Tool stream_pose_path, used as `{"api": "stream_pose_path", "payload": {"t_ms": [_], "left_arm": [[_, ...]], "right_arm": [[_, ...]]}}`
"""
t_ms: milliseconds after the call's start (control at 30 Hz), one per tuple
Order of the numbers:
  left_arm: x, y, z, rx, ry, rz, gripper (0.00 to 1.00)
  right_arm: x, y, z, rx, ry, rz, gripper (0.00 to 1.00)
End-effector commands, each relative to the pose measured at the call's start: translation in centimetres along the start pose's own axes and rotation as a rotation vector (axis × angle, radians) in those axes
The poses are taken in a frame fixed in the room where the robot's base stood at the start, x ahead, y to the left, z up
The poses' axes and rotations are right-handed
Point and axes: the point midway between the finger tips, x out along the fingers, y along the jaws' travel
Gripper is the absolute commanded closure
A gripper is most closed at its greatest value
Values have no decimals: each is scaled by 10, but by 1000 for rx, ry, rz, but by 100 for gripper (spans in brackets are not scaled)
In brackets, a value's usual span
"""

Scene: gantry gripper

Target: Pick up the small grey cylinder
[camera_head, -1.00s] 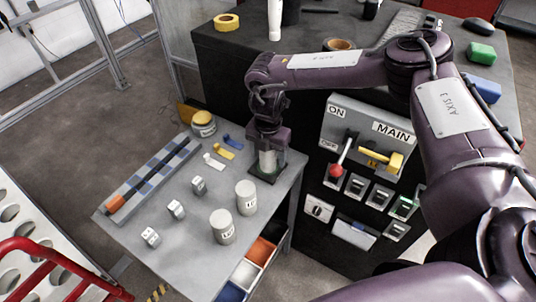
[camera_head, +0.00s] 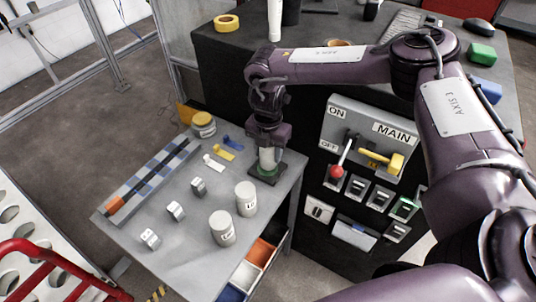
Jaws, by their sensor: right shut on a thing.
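The small grey cylinder (camera_head: 267,158) stands upright at the right back of the grey table, at a dark square base with a green ring (camera_head: 268,173). My right gripper (camera_head: 267,148) points straight down over it and is shut on its upper part. The fingers hide some of the cylinder. I cannot tell whether its bottom touches the base. Two larger pale cylinders with labels, one (camera_head: 246,199) and another (camera_head: 222,228), stand nearer the front of the table. My left gripper is not in view.
Several small marked blocks (camera_head: 175,211) and a long rail with an orange handle (camera_head: 150,177) lie on the table (camera_head: 190,255). A yellow-topped jar (camera_head: 204,124) stands behind. The switch panel (camera_head: 375,140) with a red-knobbed lever is close on the right.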

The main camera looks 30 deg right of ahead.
Motion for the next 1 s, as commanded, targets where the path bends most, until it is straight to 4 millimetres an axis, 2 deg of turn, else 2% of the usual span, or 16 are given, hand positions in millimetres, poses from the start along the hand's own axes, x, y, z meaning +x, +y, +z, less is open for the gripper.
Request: {"api": "stream_pose_path", "payload": {"t_ms": [333,700,900,1000], "left_arm": [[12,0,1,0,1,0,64],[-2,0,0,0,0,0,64],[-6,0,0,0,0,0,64],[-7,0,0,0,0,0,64]], "right_arm": [[-70,2,0,0,-2,8,98],[-148,2,0,-4,-6,7,98],[-175,1,0,-3,-3,5,98],[-181,1,0,-2,-3,4,98]]}}
